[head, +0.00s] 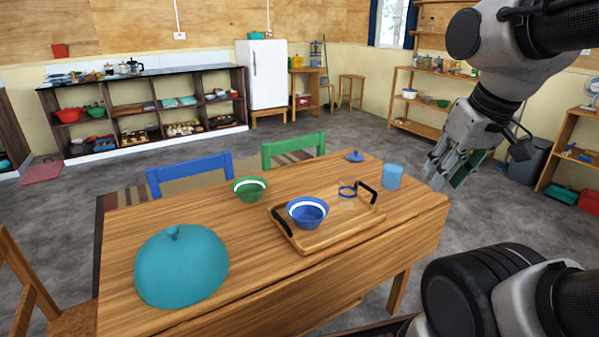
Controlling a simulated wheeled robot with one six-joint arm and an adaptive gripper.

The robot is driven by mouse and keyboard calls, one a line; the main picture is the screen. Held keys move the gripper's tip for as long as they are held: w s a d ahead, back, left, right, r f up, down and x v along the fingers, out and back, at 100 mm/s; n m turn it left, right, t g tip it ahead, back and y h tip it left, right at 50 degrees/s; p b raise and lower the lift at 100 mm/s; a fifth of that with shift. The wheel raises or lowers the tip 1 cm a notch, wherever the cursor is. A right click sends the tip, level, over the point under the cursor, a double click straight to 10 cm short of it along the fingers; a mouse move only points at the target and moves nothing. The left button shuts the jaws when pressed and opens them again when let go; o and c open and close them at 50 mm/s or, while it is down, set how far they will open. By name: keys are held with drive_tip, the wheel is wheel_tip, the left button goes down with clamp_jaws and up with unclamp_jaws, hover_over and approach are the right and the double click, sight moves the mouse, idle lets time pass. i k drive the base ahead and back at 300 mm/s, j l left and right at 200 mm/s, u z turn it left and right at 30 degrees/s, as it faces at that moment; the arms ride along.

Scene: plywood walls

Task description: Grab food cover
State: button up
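The food cover (181,267) is a teal dome with a small knob on top. It sits on the near left part of the wooden table (350,262). My gripper (446,178) hangs at the right, beyond the table's right end in the picture and far from the cover. Its fingers look spread apart, with nothing seen between them. Whether anything lies under the cover is hidden.
On the table are a wooden tray (318,240) with black handles, a blue bowl (307,213) on it, a green bowl (249,190), a blue cup (392,176) and a small blue lid (354,156). Blue (190,174) and green (293,150) chairs stand behind; a wooden chair (35,290) stands left.

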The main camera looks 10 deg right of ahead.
sight(180, 266)
drive_tip(key=i+u, duration=0.2)
drive_tip(key=u, duration=0.2)
drive_tip(key=i+u, duration=0.15)
drive_tip(key=u, duration=0.25)
drive_tip(key=i+l+u, duration=0.15)
drive_tip(key=u, duration=0.25)
